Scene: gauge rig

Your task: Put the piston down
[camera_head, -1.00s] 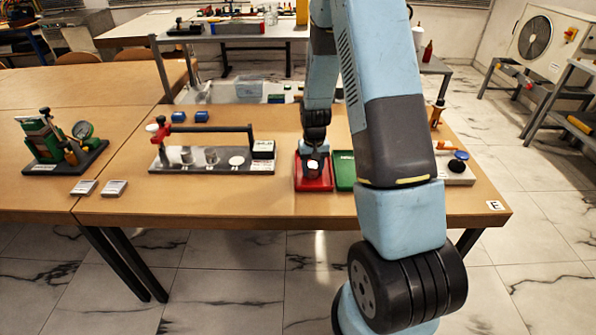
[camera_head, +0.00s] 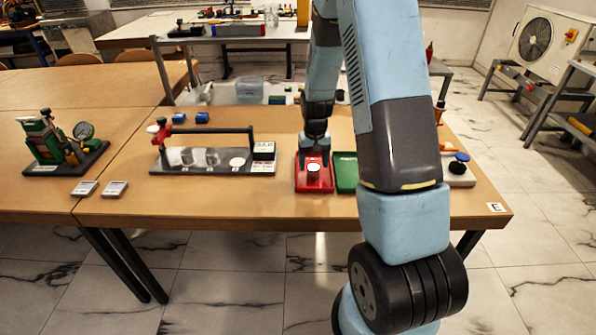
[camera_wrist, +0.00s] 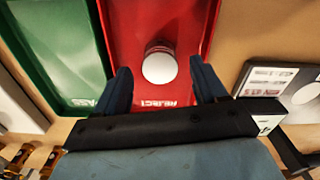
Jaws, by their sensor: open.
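The piston (camera_head: 313,168) is a short, dark-sided cylinder with a bright white top. It stands upright in the red tray (camera_head: 302,187), and its white top also shows in the wrist view (camera_wrist: 159,68). The red tray in the wrist view (camera_wrist: 123,22) bears the word REJECT. My gripper (camera_head: 315,148) is open just above the piston. In the wrist view its two blue fingers (camera_wrist: 160,84) lie on either side of the piston, with clear gaps.
A green tray (camera_head: 346,172) marked PASS in the wrist view stands beside the red one. A grey rig with a dark bar (camera_head: 215,133) stands to the left. A pale base with a blue knob (camera_head: 461,156) is at the right.

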